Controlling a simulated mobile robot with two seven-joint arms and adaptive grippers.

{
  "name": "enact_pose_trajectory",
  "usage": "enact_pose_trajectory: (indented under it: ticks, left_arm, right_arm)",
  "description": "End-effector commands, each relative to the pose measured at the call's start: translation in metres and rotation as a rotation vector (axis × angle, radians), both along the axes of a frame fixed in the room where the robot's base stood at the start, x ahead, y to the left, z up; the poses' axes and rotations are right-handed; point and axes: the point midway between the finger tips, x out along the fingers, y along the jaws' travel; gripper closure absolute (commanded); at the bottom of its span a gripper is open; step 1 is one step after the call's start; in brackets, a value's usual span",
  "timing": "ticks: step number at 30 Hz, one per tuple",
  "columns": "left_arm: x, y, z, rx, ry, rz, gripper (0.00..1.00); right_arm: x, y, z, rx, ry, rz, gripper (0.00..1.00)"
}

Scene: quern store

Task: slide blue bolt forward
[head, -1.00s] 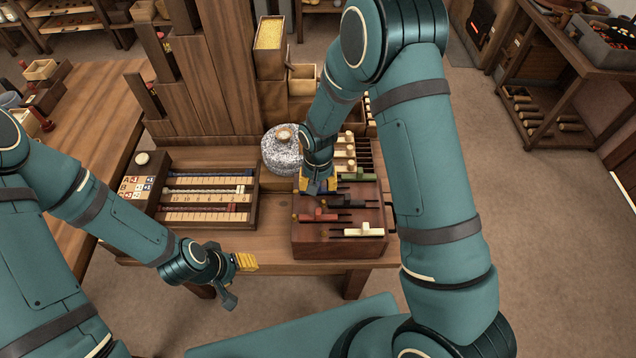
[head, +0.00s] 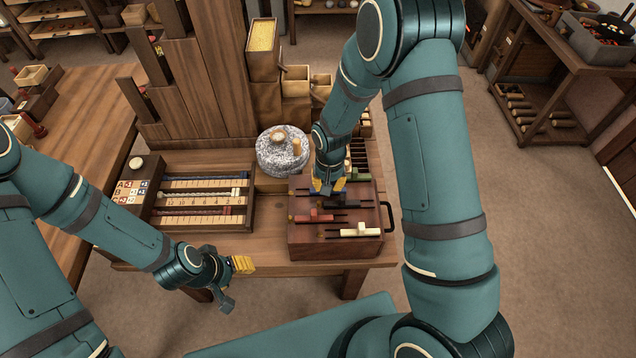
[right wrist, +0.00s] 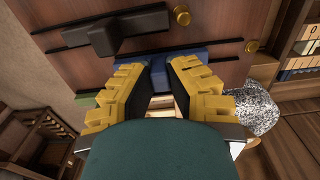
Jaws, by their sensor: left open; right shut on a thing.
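The blue bolt (right wrist: 158,78) lies on the dark wooden bolt box and shows in the right wrist view between the yellow finger pads. My right gripper (right wrist: 160,93) is shut on it; in the head view this gripper (head: 328,188) is at the back left part of the box (head: 335,248) and mostly hides the bolt. My left gripper (head: 236,282) is open and empty, in front of the table edge and left of the box.
Red (head: 315,216), white (head: 360,231) and green (head: 358,177) bolts lie on the box, with a black bolt (right wrist: 100,38) beside my fingers. A speckled stone quern (head: 283,155) stands behind. A bead-rod tray (head: 205,222) lies left.

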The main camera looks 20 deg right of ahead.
Motion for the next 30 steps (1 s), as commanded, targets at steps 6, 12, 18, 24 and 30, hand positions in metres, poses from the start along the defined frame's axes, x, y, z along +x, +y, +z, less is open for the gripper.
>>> enact_pose_trajectory:
  ticks: [6,12,18,24,30]
  left_arm:
    - [0.0,0.0,0.0,0.0,0.0,0.001,0.47]
    - [0.0,0.0,0.0,0.0,0.0,0.001,0.47]
    - [0.0,0.0,0.0,0.0,0.0,0.001,0.47]
    - [0.0,0.0,0.0,0.0,0.0,0.001,0.47]
    - [0.0,0.0,0.0,0.0,0.0,0.001,0.47]
  right_arm:
    - [-0.003,-0.007,-0.003,-0.009,0.011,-0.006,1.0]
    - [-0.003,-0.005,-0.002,-0.008,0.009,-0.005,0.54]
    - [-0.002,-0.004,-0.001,-0.006,0.007,-0.004,0.54]
    - [0.0,-0.004,0.018,-0.006,0.002,-0.004,0.54]
    - [-0.001,-0.004,0.059,-0.006,0.002,-0.004,0.54]
